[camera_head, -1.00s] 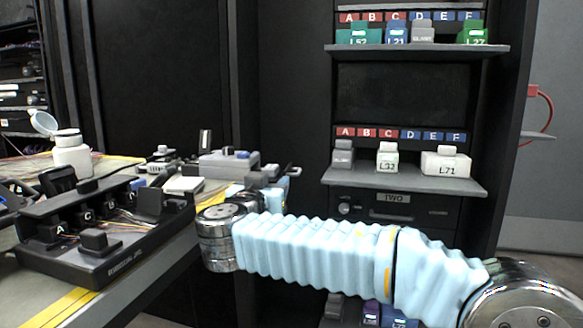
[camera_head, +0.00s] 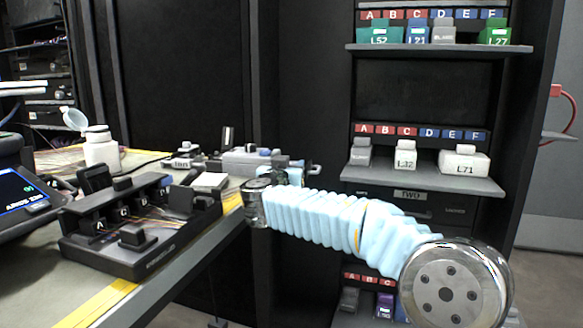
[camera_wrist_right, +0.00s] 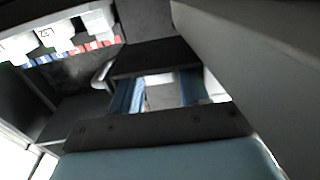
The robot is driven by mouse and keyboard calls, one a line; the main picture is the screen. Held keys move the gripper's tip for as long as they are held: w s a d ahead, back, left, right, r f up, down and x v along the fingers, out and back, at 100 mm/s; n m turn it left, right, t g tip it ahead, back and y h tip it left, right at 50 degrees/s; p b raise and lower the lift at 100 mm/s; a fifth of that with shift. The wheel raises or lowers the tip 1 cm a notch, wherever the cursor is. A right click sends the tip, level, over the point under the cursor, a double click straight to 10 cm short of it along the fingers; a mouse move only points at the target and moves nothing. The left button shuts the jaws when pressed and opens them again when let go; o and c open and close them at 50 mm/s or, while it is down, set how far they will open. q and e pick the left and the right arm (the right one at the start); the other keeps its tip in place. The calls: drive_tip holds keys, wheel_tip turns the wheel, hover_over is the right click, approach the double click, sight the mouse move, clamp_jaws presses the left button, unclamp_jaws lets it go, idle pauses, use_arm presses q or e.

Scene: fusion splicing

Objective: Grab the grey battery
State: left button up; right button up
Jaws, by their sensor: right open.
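Grey blocks stand on the shelves in the head view: one on the upper shelf (camera_head: 443,34), one on the middle shelf (camera_head: 360,153) and one low down (camera_head: 348,299), partly cut off. I cannot tell which is the grey battery. My left gripper is out of view.
The middle shelf (camera_head: 425,182) also holds white boxes L32 (camera_head: 405,155) and L71 (camera_head: 463,161). The upper shelf (camera_head: 425,48) holds green and blue boxes. A workbench with a black fixture (camera_head: 115,258) and a white bottle (camera_head: 101,152) lies left.

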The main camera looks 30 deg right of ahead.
drive_tip(key=shift+c, duration=0.2)
drive_tip(key=c, duration=0.7)
drive_tip(key=shift+r, duration=0.1)
